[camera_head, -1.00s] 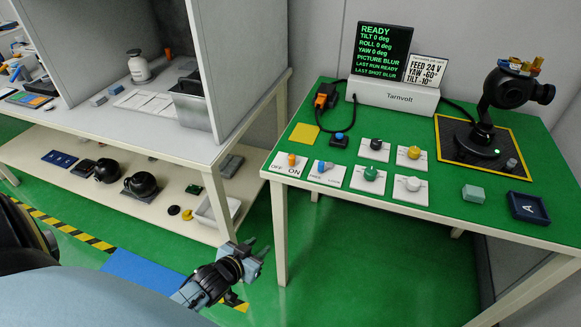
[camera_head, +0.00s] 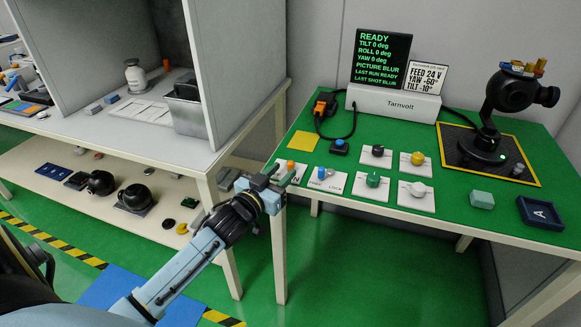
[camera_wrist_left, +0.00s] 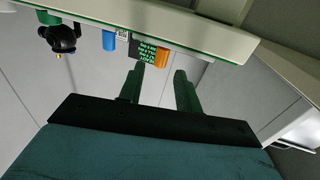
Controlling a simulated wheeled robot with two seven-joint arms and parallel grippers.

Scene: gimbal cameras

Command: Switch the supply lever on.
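The supply lever is the small orange lever (camera_head: 290,164) on a white plate at the table's front left corner. Its OFF/ON lettering, readable in the earlier head view, is now mostly covered by my left gripper. Which side the lever is set to, I cannot tell. My left gripper (camera_head: 278,178) is open and empty, just in front of the plate at the table's edge. In the left wrist view the orange lever (camera_wrist_left: 162,62) shows between and beyond the two spread fingertips (camera_wrist_left: 160,82), with no contact visible. My right gripper is not in view.
A blue lever (camera_head: 321,173) on a plate marked FREE and LOCK stands close to the right. Several knobs lie beyond it. The screen (camera_head: 381,58) reads READY. A dark gimbal camera (camera_head: 508,95) stands at the right. The side bench (camera_head: 205,155) is left of my arm.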

